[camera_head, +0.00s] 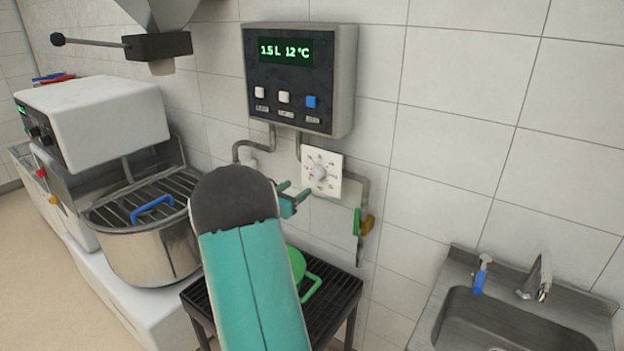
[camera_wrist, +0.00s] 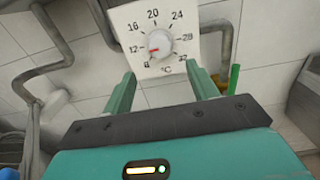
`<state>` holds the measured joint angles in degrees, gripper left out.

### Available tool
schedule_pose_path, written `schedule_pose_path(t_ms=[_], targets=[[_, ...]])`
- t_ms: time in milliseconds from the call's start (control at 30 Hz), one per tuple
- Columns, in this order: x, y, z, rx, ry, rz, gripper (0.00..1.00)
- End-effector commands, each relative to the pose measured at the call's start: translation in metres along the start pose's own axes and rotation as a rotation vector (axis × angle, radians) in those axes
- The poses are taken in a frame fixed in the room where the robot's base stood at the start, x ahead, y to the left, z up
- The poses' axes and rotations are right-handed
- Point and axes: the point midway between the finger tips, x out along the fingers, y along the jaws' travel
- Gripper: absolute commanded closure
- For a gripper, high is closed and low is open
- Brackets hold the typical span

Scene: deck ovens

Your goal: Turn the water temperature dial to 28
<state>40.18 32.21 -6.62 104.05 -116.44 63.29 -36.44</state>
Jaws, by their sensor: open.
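The water temperature dial (camera_head: 320,173) is a round white knob on a square white plate on the tiled wall, below the control box. In the wrist view the dial (camera_wrist: 161,43) has a scale from 8 to 32 °C, with 28 at the right. Its red mark points left and slightly down, near 12. My gripper (camera_head: 295,191) is open and empty, just left of and below the dial in the head view. In the wrist view its two green fingers (camera_wrist: 160,74) point toward the plate's lower part, apart from the knob.
The control box (camera_head: 300,80) above reads 1.5 L 12 °C. A black rack (camera_head: 340,297) with a green vessel (camera_head: 296,262) stands below. A mixer bowl (camera_head: 150,250) is left, a sink (camera_head: 510,320) right.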

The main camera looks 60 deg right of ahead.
Motion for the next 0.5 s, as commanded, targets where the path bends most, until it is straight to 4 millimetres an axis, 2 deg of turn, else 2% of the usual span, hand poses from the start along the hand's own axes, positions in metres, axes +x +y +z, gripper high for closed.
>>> schedule_pose_path(t_ms=[33,300,500], targets=[[0.012,-0.002,-0.001,0.0,0.0,-0.003,0.41],[0.064,-0.002,-0.001,0.002,0.002,-0.003,0.41],[0.087,0.0,0.0,0.002,0.001,0.0,0.41]])
